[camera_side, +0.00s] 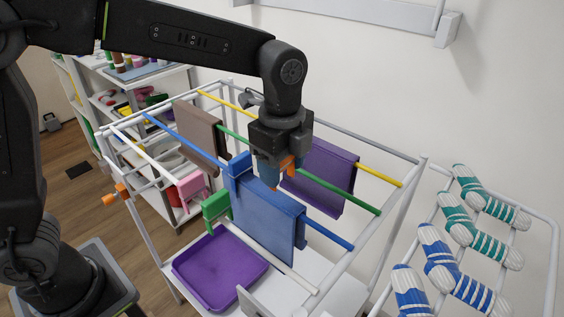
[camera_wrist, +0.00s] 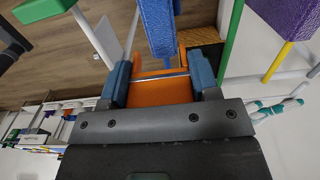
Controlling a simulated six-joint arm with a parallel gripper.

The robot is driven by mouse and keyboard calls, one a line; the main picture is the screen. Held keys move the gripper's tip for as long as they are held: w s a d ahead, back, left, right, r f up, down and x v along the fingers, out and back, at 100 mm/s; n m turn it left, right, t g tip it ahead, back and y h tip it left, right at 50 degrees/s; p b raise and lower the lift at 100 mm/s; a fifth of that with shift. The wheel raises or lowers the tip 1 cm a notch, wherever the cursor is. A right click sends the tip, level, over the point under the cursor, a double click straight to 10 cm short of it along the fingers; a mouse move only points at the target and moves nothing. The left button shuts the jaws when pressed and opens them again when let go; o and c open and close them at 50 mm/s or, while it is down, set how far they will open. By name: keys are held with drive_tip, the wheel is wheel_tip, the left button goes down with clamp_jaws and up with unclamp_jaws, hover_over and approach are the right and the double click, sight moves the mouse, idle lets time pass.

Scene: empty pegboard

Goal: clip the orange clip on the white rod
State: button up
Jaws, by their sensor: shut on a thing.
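My gripper (camera_side: 277,172) is shut on the orange clip (camera_side: 287,163), holding it in the air above the blue cloth. In the wrist view the orange clip (camera_wrist: 160,92) sits between the two blue fingertips of my gripper (camera_wrist: 160,76). The white rod (camera_side: 300,280) is the front rod of the drying rack, running from back left to front right. Its middle is partly hidden by the green clip and blue cloth. The held clip is apart from the white rod, to its right and higher.
A blue cloth (camera_side: 268,220) with a blue clip (camera_side: 239,166) hangs on the blue rod (camera_side: 328,234). A green clip (camera_side: 216,206) is beside it. Brown (camera_side: 198,128) and purple (camera_side: 322,177) cloths hang farther back. A purple tray (camera_side: 218,268) lies below. An orange piece (camera_side: 114,195) is at the rack's left.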

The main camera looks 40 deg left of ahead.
drive_tip(key=o, duration=0.5)
drive_tip(key=c, duration=0.4)
drive_tip(key=s+d+r, duration=0.1)
drive_tip(key=s+d, duration=0.1)
drive_tip(key=s, duration=0.1)
drive_tip(key=s+d, duration=0.3)
drive_tip(key=s+d+r, duration=0.1)
drive_tip(key=s+d, duration=0.2)
drive_tip(key=s, duration=0.1)
drive_tip(key=shift+d+r, duration=0.25)
drive_tip(key=shift+r, duration=0.05)
drive_tip(key=shift+c, duration=0.2)
